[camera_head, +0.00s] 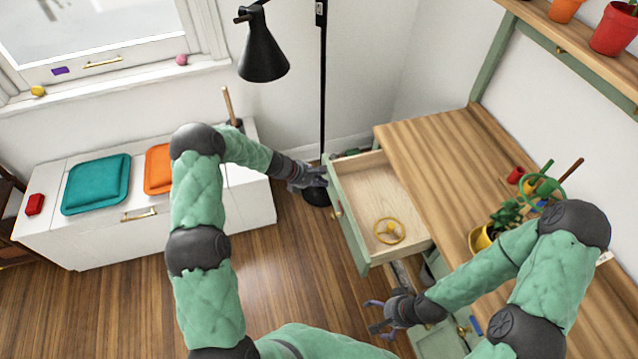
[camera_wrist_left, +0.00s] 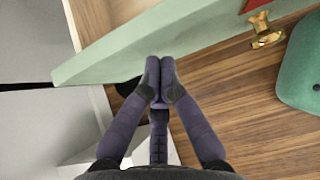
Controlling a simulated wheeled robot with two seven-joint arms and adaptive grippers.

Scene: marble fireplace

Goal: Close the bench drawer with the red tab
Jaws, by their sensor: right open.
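The bench (camera_head: 440,150) has an upper drawer (camera_head: 375,190) pulled well out, with a pale wooden inside and a green front (camera_head: 347,215). A yellow wheel-shaped object (camera_head: 389,231) lies in it. In the left wrist view, the green front (camera_wrist_left: 150,45) bears a brass handle (camera_wrist_left: 266,30) and a red patch (camera_wrist_left: 255,5), cut by the picture edge. My left gripper (camera_head: 320,178) is at the front's far end; its fingertips (camera_wrist_left: 160,78) are together, empty, close against the front. Contact is unclear. My right gripper (camera_head: 377,316) is open and empty below the drawer's near end.
A black floor lamp (camera_head: 263,50) stands behind my left gripper. A white chest (camera_head: 100,235) with teal (camera_head: 97,184) and orange cushions stands at left. Plants and a yellow pot (camera_head: 482,238) are on the benchtop. Wooden floor (camera_head: 290,260) in front of the drawer is clear.

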